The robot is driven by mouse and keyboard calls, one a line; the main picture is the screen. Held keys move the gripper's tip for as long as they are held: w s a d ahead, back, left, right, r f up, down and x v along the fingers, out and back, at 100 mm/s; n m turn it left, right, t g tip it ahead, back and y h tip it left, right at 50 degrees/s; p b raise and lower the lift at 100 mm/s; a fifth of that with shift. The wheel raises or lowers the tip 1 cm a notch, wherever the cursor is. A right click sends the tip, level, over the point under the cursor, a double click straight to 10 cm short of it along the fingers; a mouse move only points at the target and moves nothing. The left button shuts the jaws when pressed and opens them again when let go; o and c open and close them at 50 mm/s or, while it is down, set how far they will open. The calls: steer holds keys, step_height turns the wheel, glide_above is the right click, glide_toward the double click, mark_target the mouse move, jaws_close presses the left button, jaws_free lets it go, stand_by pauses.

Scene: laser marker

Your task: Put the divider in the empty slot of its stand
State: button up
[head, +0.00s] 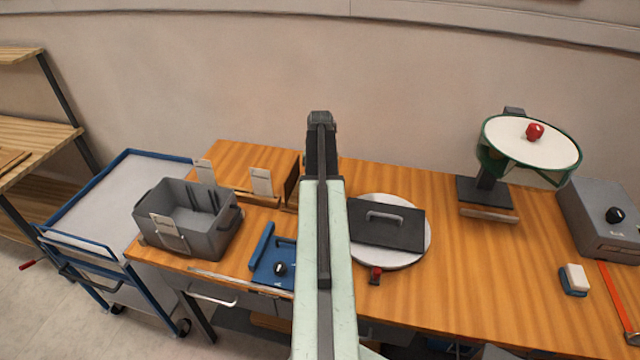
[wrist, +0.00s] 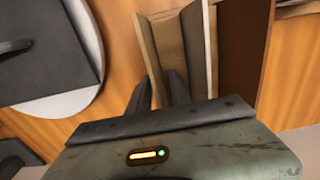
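A low wooden stand (head: 258,198) is at the back left of the table, left of my arm. A white card-like panel (head: 261,181) stands upright at it. A dark brown upright panel (head: 292,182) is at its right end, close to my arm. I cannot tell which is the divider. My gripper (wrist: 158,85) has its two fingers apart beside these panels, with nothing clearly held between them. My arm hides the gripper in the head view.
A grey bin (head: 226,234) with white cards stands at left, a blue device (head: 265,268) before the stand. A round white plate (head: 425,245) bearing a dark handled plate (head: 390,232) lies right of my arm. A green-rimmed dish (head: 528,145) stands farther right.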

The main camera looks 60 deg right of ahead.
step_height(320, 180, up, 13)
steer(key=p, duration=1.2)
steer(key=shift+f+p, duration=0.2)
steer(key=shift+p, duration=0.1)
steer(key=shift+f, duration=0.15)
steer(key=w+a+n, duration=0.3)
steer(key=w+a, duration=0.2)
steer(key=a, duration=0.8)
steer(key=w+a+n, duration=0.3)
steer(key=w+a, duration=0.3)
steer(key=a, duration=0.8)
steer(key=w+a+n, duration=0.4)
steer(key=w+a, duration=0.2)
steer(key=a, duration=0.8)
steer(key=shift+w, duration=0.25)
steer(key=s+a+n, duration=0.2)
steer(key=a+n, duration=0.2)
steer(key=a, duration=1.3)
steer(key=shift+a+n, duration=0.3)
steer(key=shift+a, duration=0.1)
